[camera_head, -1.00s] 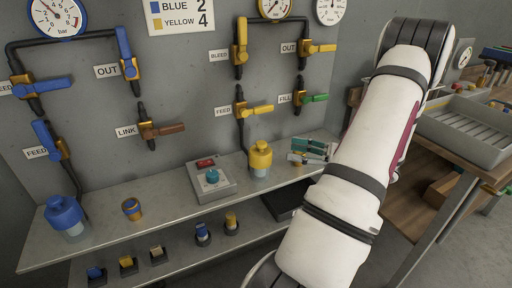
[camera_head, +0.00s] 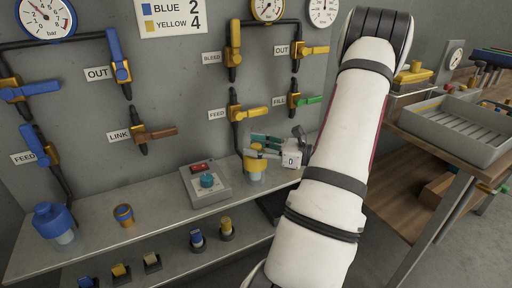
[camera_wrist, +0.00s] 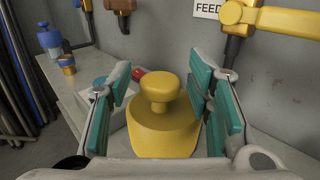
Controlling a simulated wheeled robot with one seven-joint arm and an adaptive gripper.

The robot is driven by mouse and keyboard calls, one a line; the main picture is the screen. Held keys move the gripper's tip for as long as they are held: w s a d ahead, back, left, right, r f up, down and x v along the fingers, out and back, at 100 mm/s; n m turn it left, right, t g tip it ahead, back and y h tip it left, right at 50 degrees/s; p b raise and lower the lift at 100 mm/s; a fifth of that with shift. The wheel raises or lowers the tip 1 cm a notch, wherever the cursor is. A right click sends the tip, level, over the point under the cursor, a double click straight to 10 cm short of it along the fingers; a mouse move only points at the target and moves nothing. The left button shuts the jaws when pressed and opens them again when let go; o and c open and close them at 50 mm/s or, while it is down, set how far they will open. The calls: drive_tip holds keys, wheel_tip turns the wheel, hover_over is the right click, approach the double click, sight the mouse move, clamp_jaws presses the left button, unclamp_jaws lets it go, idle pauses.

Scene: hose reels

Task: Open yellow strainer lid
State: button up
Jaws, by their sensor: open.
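The yellow strainer lid (camera_wrist: 163,115), a wide cap with a round knob on top, sits on the strainer body at the wall. In the head view the lid (camera_head: 256,161) is partly hidden by my gripper, and the clear lower part of the strainer shows below it. My gripper (camera_head: 262,146) is open with teal finger pads. In the wrist view its fingers (camera_wrist: 162,88) stand on the left and right of the knob, with the knob between them. I see gaps between the fingers and the knob, so it is not gripped.
A grey control box (camera_head: 207,184) with a red and a teal button stands left of the strainer. A blue strainer (camera_head: 53,222) and a small yellow-blue cup (camera_head: 124,215) are farther left. A yellow FEED valve handle (camera_head: 252,113) sticks out above the strainer.

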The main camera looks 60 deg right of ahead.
clamp_jaws()
drive_tip(key=shift+r+p, duration=0.15)
drive_tip(key=shift+p, duration=0.15)
drive_tip(key=w+r+m+g+p, duration=0.1)
drive_tip(key=p, duration=0.3)
drive_tip(key=shift+d+g, duration=0.3)
drive_tip(key=shift+d, duration=0.05)
drive_tip(key=m+g+p, duration=0.1)
drive_tip(key=p, duration=0.1)
drive_tip(key=w+d+p, duration=0.1)
drive_tip(key=shift+w+r+m+g+p, duration=0.3)
drive_tip(key=shift+m+g+p, duration=0.1)
drive_tip(key=w+d+m+g+p, duration=0.1)
drive_tip(key=g+p, duration=0.1)
drive_tip(key=p, duration=0.1)
drive_tip(key=shift+w, duration=0.35)
drive_tip(key=shift+w+d+f+m+g+y+p, duration=0.35)
drive_tip(key=shift+w+m+g, duration=0.1)
drive_tip(key=shift+w+g, duration=0.15)
drive_tip(key=shift+w+d+f+m+g+y+p, duration=0.3)
drive_tip(key=shift+w+m+g+p, duration=0.15)
drive_tip(key=shift+g, duration=0.2)
drive_tip(key=shift+w+d+f+m+g+y+p, duration=0.25)
drive_tip(key=shift+w+d+m+g+p, duration=0.1)
drive_tip(key=shift+w+m+g, duration=0.25)
